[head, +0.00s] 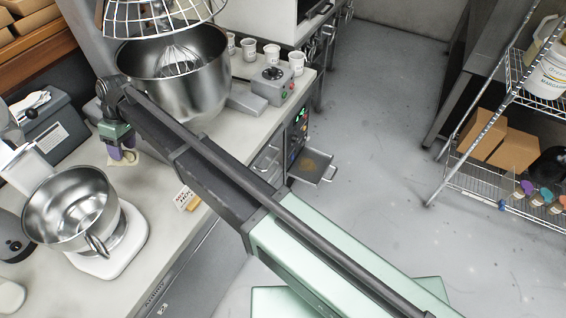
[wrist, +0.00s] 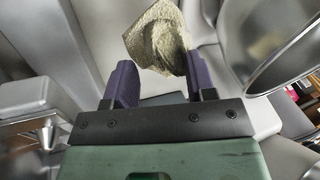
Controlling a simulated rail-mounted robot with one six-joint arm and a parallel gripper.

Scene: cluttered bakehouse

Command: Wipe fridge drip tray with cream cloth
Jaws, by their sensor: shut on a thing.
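My gripper (head: 120,150) is over the counter at the left in the head view, between the two mixers. Its purple fingers (wrist: 160,72) are shut on the cream cloth (wrist: 157,36), which sticks out crumpled beyond the fingertips in the wrist view. A little of the cloth (head: 127,159) shows under the fingers in the head view. The drip tray (head: 328,171) sticks out low from the front of the unit under the counter, right of my arm, with a brown stain on its floor. The tray is well apart from the gripper.
A large steel mixer bowl (head: 175,75) stands behind my arm, and a smaller mixer bowl (head: 70,208) is at the left. White cups (head: 297,62) and a control box (head: 270,80) stand on the counter. The grey floor (head: 385,120) is clear up to the wire shelf (head: 500,180).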

